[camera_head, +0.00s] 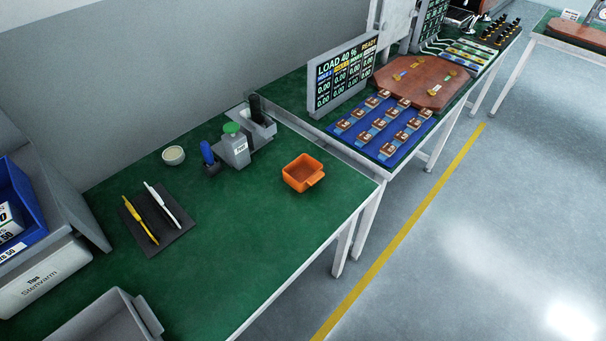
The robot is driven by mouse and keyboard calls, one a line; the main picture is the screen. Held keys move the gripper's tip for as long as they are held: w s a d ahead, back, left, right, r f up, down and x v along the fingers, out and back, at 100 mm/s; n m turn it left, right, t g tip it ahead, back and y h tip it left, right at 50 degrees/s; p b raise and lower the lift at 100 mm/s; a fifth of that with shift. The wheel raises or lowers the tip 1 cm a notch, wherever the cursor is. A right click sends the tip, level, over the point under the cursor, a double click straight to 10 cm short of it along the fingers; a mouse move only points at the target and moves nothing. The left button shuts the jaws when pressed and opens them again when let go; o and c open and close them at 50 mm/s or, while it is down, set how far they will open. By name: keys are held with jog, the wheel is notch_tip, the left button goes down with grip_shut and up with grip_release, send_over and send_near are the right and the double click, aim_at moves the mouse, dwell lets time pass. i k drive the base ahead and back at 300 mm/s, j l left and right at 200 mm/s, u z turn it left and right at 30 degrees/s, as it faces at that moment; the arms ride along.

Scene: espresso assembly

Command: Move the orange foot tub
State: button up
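The orange foot tub (302,173) is a small open square box with a tab on its right side. It stands upright on the green table (255,215), near the table's right end. Its inside looks empty, though the floor of it is only partly visible. Nothing touches it. My gripper is not in view.
Left of the tub stand a grey holder with a green cap (235,148), a blue-handled tool (207,154) and a round dish (173,155). A dark mat (158,222) holds two tweezers-like tools. A grey bin (102,322) is at front left. The green surface between is clear.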

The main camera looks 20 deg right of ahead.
aim_at(302, 173)
jog(key=i+l+z, duration=0.2)
jog(key=l+z, duration=0.25)
jog(key=l, duration=0.2)
jog(key=i+l+z, duration=0.2)
jog(key=k+l, duration=0.1)
